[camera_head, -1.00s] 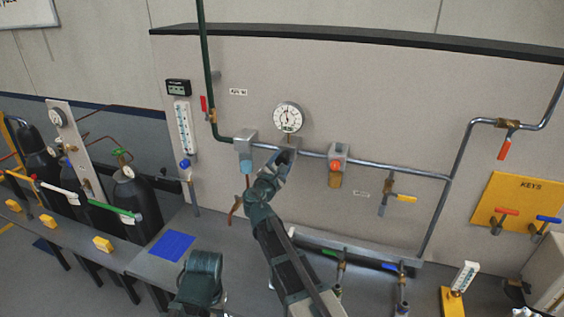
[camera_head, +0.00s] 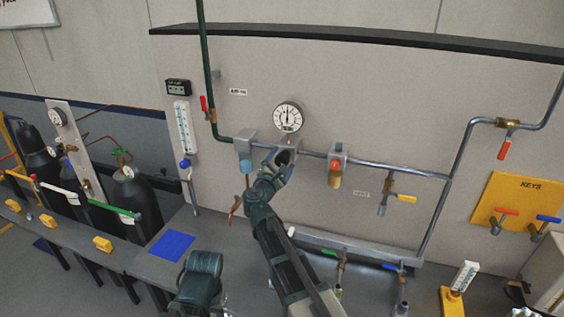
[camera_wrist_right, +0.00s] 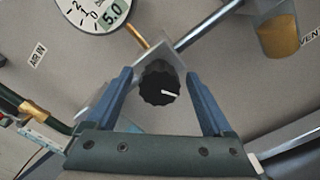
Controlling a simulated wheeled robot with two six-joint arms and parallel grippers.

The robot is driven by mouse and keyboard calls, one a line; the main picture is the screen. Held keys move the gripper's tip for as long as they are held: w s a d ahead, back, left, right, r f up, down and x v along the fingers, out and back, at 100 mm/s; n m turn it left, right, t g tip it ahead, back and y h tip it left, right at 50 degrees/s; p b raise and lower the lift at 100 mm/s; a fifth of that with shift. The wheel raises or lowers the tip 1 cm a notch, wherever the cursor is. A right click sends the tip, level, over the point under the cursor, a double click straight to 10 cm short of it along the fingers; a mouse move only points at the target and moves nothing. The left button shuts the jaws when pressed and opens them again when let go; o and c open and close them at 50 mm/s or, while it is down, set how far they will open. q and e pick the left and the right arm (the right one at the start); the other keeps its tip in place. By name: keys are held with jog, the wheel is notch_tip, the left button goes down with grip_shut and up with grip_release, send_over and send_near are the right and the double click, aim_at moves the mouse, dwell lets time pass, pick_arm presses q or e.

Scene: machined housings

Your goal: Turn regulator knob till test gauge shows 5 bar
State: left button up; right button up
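The test gauge (camera_head: 288,117) is a round white dial on the wall panel, its needle pointing roughly upward in the head view. In the right wrist view the lower part of the gauge (camera_wrist_right: 98,14) shows a green "5.0" readout. The black ribbed regulator knob (camera_wrist_right: 159,82) has a white pointer mark directed to the right. It sits on a grey block below the gauge. My right gripper (camera_wrist_right: 158,75) is open, with its blue fingers on either side of the knob and visible gaps between. It also shows in the head view (camera_head: 285,160), largely covering the regulator.
A filter with a blue bowl (camera_head: 246,166) hangs left of the regulator. A unit with an orange-red button (camera_head: 336,166) is to its right. A yellow-handled valve (camera_head: 405,198) hangs further right. Pipes run along the panel on both sides.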

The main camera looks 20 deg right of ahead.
jog(key=v, duration=1.3)
jog(key=shift+s+a, duration=0.25)
jog(key=shift+s, duration=0.1)
jog(key=s+d+f+m+g+y, duration=0.2)
jog(key=s+d+f+m+g, duration=0.25)
jog(key=s+f+m, duration=0.35)
jog(key=s+d+f+m+g+y, duration=0.2)
jog(key=s+d+f+m+g, duration=0.15)
jog(key=f+m+g, duration=0.4)
jog(key=s+a+f+g+y+b, duration=0.3)
jog(key=s+a+f+b, duration=0.5)
jog(key=s+a+f, duration=0.5)
jog(key=a+f+m+y, duration=0.1)
jog(key=a, duration=0.2)
jog(key=shift+a+f+y, duration=0.25)
jog(key=shift+a+y, duration=0.15)
